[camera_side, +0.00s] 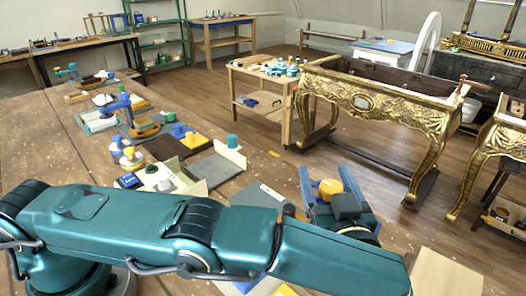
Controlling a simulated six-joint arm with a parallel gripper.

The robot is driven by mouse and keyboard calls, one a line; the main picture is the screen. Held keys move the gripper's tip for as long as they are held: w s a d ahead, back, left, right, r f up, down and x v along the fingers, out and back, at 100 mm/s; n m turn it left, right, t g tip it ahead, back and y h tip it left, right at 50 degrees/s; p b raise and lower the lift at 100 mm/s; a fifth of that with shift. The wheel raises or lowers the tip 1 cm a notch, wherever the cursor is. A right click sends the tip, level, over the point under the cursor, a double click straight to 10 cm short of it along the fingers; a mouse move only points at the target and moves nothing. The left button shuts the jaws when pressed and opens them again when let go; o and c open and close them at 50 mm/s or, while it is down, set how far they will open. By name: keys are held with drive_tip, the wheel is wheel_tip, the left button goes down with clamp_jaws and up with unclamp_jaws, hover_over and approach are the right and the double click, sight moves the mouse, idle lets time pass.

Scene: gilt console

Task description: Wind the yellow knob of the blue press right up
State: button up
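A yellow knob (329,187) shows beyond the end of my arm, on the right part of the wooden worktop. My gripper (328,178) reaches over it, with one blue finger on the left of the knob and one on the right. The fingers stand apart with the knob between them. I cannot tell whether they touch it. The dark wrist and the fingers hide most of what lies under the knob, so the body of the blue press cannot be made out clearly.
A grey board (258,195) lies left of the gripper. A cream bracket with a green knob (232,141), a yellow-and-white piece (127,153) and a blue-and-orange device (140,125) stand farther left. A gilt console (385,105) stands on the floor behind.

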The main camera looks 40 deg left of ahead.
sight(331, 190)
drive_tip(key=shift+v, duration=2.6)
